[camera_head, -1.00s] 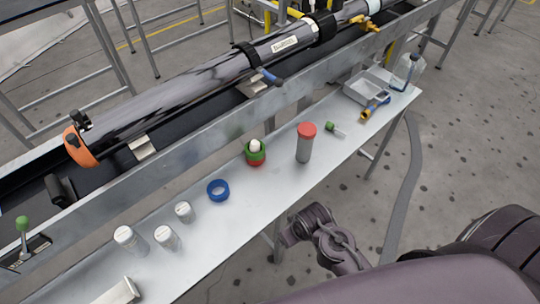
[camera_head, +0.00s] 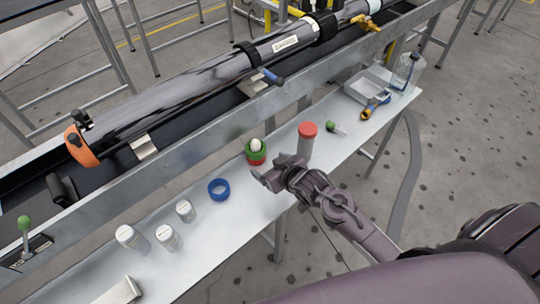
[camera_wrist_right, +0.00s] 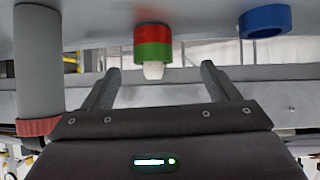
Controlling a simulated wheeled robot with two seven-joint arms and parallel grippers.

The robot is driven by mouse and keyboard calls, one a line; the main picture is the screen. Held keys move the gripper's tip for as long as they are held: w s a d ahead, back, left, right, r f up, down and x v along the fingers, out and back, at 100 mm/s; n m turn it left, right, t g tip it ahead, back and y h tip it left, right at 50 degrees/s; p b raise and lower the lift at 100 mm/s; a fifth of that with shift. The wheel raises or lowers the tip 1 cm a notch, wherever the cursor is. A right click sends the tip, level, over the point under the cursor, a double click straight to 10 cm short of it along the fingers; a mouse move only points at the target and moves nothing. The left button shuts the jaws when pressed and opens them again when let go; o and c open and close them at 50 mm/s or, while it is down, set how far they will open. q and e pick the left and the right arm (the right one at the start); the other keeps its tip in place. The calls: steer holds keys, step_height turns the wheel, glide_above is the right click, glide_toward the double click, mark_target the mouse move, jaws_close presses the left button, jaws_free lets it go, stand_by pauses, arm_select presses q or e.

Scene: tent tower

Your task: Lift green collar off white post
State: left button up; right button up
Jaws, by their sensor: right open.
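The green collar (camera_head: 256,153) sits around the white post (camera_head: 256,144), whose rounded top shows above it. A red collar (camera_head: 256,161) lies directly under the green one. In the right wrist view the stack appears upside down, with the green collar (camera_wrist_right: 153,53) between the red collar (camera_wrist_right: 153,35) and the white post tip (camera_wrist_right: 153,71). My right gripper (camera_head: 266,180) is open and empty, close to the stack on its near side. In the wrist view its fingers (camera_wrist_right: 155,80) point toward the stack, apart from it. My left gripper is not in view.
A blue ring (camera_head: 218,189) lies left of the stack. A grey cylinder with a red cap (camera_head: 306,139) stands close on the right. Several white-capped cylinders (camera_head: 168,236) stand at left. A tray (camera_head: 367,86) and a bottle (camera_head: 407,71) are at the far right. A long machine rail runs behind.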

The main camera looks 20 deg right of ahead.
mark_target(259, 149)
steer(key=shift+t+y, duration=0.7)
steer(key=shift+t, duration=0.1)
steer(key=w, duration=0.2)
steer(key=w+d+f, duration=0.1)
steer(key=w, duration=0.1)
steer(key=shift+n, duration=0.3)
steer(key=x, duration=0.7)
steer(key=shift+w+a, duration=0.1)
steer(key=shift+w, duration=0.05)
steer(key=shift+c, duration=0.4)
steer(key=c, duration=1)
steer(key=shift+r+p, duration=3.4)
steer(key=shift+r, duration=0.3)
